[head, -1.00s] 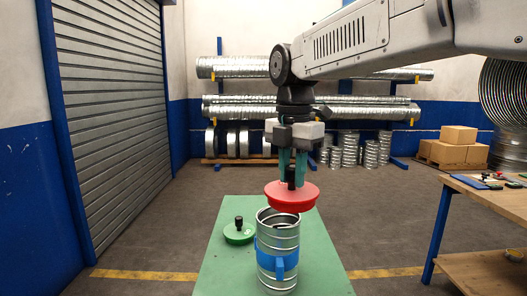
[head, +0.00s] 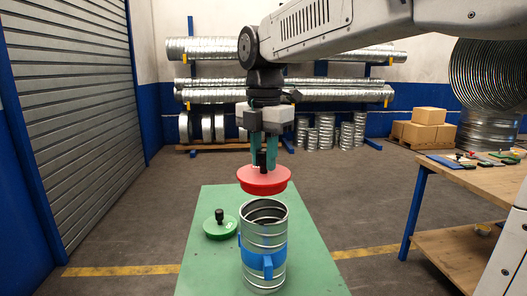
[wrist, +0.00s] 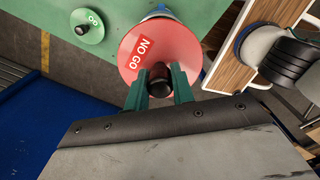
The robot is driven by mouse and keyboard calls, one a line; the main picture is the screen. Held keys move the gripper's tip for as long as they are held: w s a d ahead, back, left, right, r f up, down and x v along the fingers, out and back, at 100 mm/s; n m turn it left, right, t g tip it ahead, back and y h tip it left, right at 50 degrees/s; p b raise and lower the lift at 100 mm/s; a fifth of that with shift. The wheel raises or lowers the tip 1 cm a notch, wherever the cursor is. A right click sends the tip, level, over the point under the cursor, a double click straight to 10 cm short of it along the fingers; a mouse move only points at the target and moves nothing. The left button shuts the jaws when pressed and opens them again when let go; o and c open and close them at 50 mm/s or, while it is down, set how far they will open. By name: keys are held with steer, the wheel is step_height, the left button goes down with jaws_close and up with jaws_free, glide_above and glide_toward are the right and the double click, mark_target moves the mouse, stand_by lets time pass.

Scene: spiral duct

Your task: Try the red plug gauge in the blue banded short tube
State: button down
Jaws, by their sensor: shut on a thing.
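The red plug gauge (head: 264,187) hangs level in my gripper (head: 263,160). The fingers are shut on its black handle. In the wrist view the red disc (wrist: 140,72) carries a "NO GO" label, with the handle between my green fingers (wrist: 160,88). The short tube (head: 264,228), shiny ribbed metal with a blue band (head: 258,262), stands upright on the green table. The gauge is above the open mouth and, in the head view, roughly centred left to right. It is clear of the tube. In the wrist view the disc hides most of the tube.
A green gauge (head: 220,230) with a black handle lies on the green table (head: 215,268), left of the tube. A wooden workbench (head: 465,185) with small tools stands at the right. Pipe racks and cardboard boxes (head: 420,130) are far back.

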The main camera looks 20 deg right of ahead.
mark_target(264, 173)
steer(key=shift+f, duration=2.8)
steer(key=shift+f, duration=1.4)
stand_by(0.7)
steer(key=c, duration=1.1)
jaws_free()
steer(key=shift+s, duration=0.1)
step_height(264, 173, up, 8)
steer(key=shift+f, duration=0.1)
